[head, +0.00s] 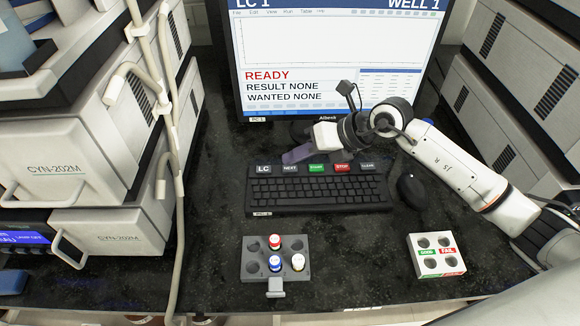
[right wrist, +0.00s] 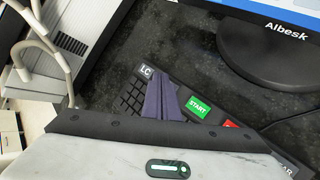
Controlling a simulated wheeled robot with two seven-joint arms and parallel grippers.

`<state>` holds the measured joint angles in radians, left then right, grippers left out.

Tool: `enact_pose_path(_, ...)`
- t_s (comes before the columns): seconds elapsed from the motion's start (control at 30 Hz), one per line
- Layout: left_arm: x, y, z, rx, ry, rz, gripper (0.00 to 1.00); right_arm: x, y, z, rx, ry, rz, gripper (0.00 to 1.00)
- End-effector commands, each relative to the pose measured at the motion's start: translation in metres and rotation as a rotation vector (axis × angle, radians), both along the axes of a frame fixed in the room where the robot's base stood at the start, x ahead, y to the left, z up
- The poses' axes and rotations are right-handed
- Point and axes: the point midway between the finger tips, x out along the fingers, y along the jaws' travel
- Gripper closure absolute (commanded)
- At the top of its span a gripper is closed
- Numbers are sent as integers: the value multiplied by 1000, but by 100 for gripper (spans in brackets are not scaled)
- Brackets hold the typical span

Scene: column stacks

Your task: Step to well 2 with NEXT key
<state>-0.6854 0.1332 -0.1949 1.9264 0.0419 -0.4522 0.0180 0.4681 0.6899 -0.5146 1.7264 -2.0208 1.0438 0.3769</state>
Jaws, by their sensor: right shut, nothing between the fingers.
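The NEXT key (head: 290,168) is a dark labelled key in the top row of the black keyboard (head: 318,191), between the LC key (head: 263,169) and the green START key (head: 316,168). My right gripper (head: 290,157) is shut and empty, its purple fingertips just above or at the NEXT key; I cannot tell whether they touch. In the right wrist view its fingers (right wrist: 160,100) lie between LC and START and hide the NEXT key. The monitor (head: 330,50) shows LC 1, WELL 1, READY, RESULT NONE, WANTED NONE. My left gripper is out of view.
A grey rack (head: 254,255) with red, blue and white capped vials stands in front of the keyboard. A white GOOD/FAIL block (head: 436,267) is at front right, a black mouse (head: 411,188) right of the keyboard. Instrument stacks (head: 105,150) flank both sides.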

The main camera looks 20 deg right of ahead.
Motion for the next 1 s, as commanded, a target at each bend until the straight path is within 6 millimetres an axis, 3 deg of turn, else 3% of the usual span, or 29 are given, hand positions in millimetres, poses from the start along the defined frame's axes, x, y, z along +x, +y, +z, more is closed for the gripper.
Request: enact_pose_path(1.0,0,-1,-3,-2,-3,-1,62,0,0,-9,0,0,0,100)
